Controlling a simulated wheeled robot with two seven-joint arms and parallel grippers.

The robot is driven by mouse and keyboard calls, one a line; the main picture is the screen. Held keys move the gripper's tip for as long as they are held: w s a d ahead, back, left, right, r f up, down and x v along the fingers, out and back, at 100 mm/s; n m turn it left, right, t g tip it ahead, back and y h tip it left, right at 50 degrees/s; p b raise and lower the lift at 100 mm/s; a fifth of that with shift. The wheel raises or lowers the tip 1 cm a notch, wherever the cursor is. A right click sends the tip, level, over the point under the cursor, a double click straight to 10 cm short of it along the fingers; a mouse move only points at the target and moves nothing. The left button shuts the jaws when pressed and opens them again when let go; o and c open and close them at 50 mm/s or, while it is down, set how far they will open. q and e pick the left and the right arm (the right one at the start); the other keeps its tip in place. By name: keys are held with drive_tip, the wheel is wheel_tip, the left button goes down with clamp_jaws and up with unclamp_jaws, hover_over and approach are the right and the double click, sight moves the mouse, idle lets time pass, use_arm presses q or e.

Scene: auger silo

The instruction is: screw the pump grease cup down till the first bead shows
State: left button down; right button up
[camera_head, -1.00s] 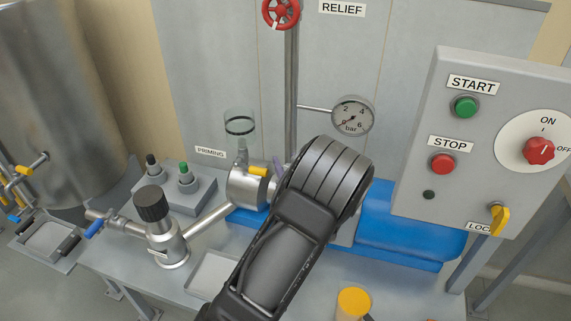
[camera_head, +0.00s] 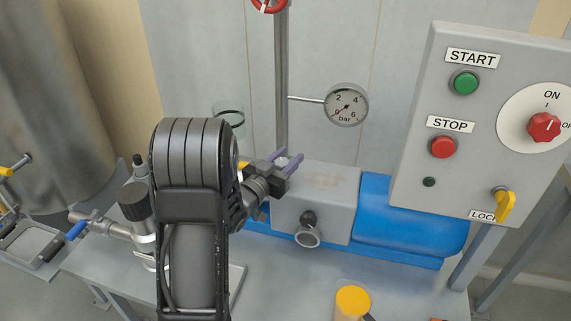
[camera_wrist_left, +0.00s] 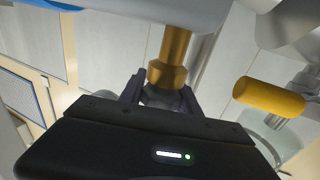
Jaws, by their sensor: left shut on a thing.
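The grease cup (camera_wrist_left: 160,98) is a grey cap below a brass fitting (camera_wrist_left: 170,55) in the left wrist view. My left gripper (camera_wrist_left: 160,95) has one finger on each side of the cup and is shut on it. In the head view the left gripper (camera_head: 288,165) sits at the top left of the grey pump housing (camera_head: 325,195), with a pale bit of the cup (camera_head: 282,160) between its fingers. Most of the cup is hidden there by the gripper. I cannot make out any grease bead. My right gripper is not in view.
A yellow handle (camera_wrist_left: 268,97) is close beside the gripper, near the clear priming cup (camera_head: 230,116). A pressure gauge (camera_head: 346,105) and a vertical pipe (camera_head: 281,80) stand behind. The control panel (camera_head: 470,180) is at right. A yellow-topped container (camera_head: 352,301) stands at the front.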

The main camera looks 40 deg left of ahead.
use_arm(q)
drive_tip(key=shift+f+m+h+b, duration=0.1)
drive_tip(key=shift+m+h+b, duration=0.45)
drive_tip(key=shift+h, duration=0.35)
drive_tip(key=shift+d+m+h+b, duration=0.3)
drive_tip(key=shift+m+h, duration=0.35)
drive_tip(key=shift+h, duration=0.35)
drive_tip(key=shift+r, duration=0.2)
drive_tip(key=c, duration=0.9)
unclamp_jaws()
drive_tip(key=shift+f, duration=0.1)
drive_tip(key=shift+o, duration=0.2)
drive_tip(key=s+a, duration=0.1)
drive_tip(key=s, duration=0.6)
drive_tip(key=shift+s+a, duration=0.2)
drive_tip(key=shift+s, duration=0.15)
